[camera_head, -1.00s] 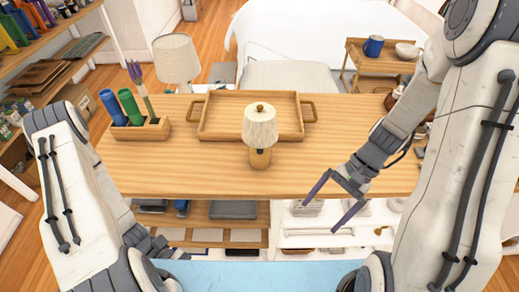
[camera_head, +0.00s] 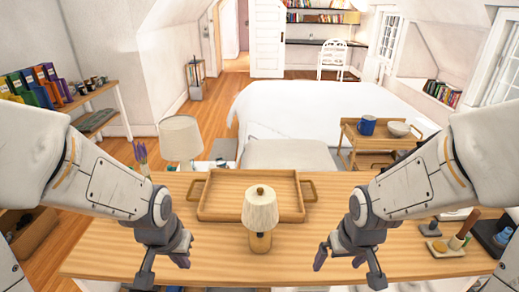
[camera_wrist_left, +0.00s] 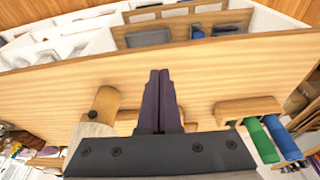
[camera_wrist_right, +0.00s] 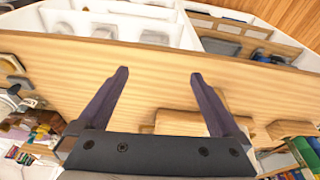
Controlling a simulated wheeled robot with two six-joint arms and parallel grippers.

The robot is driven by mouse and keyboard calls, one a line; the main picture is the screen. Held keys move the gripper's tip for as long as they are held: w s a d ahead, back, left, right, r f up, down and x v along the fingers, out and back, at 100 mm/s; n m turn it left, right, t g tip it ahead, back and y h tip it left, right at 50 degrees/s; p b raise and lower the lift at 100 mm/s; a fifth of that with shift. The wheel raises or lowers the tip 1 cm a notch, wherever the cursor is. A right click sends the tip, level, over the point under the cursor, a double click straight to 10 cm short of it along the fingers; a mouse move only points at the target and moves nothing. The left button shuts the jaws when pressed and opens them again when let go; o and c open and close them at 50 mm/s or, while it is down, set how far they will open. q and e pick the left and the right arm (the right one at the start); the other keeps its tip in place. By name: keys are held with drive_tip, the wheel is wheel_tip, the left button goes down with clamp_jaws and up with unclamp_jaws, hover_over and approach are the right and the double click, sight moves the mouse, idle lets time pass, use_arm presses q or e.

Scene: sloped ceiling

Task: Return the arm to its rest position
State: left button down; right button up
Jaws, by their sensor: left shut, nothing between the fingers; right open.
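Both my arms reach in from the sides, bent, with their grippers over the wooden table (camera_head: 215,262). My left gripper (camera_head: 164,268) hangs at the left of the small table lamp (camera_head: 261,210). In the left wrist view its two dark fingers (camera_wrist_left: 158,78) are together with nothing between them. My right gripper (camera_head: 348,268) hangs to the right of the lamp. In the right wrist view its fingers (camera_wrist_right: 160,75) are spread wide and empty. Both grippers appear apart from the lamp and the tray.
A wooden tray (camera_head: 205,208) lies behind the lamp. A wooden holder (camera_wrist_left: 247,107) with green and blue rolls shows in the left wrist view. Small items on wooden bases (camera_head: 440,246) stand at the table's right. A side table with a blue mug (camera_head: 367,125) stands beyond.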

use_arm(q)
drive_tip(key=s+d+r+m+g, duration=0.1)
drive_tip(key=s+d+r+m, duration=0.1)
drive_tip(key=s+d, duration=0.4)
drive_tip(key=s+d+r+m+g, duration=0.1)
drive_tip(key=s+d+r+m, duration=0.2)
drive_tip(key=s+d, duration=0.3)
drive_tip(key=shift+s+m+g+h, duration=0.3)
drive_tip(key=shift+s+m+h, duration=0.1)
drive_tip(key=shift+s+m, duration=0.4)
use_arm(e)
drive_tip(key=s+a+r+n+g, duration=0.1)
drive_tip(key=s+a+r+n, duration=0.1)
drive_tip(key=s+a, duration=0.4)
drive_tip(key=s+a+r+n+g, duration=0.1)
drive_tip(key=s+a+r+n, duration=0.2)
drive_tip(key=s+a, duration=0.3)
drive_tip(key=shift+s+a+r+n+g+y, duration=0.2)
drive_tip(key=shift+s+a+n+g+y, duration=0.15)
drive_tip(key=shift+s+n, duration=0.4)
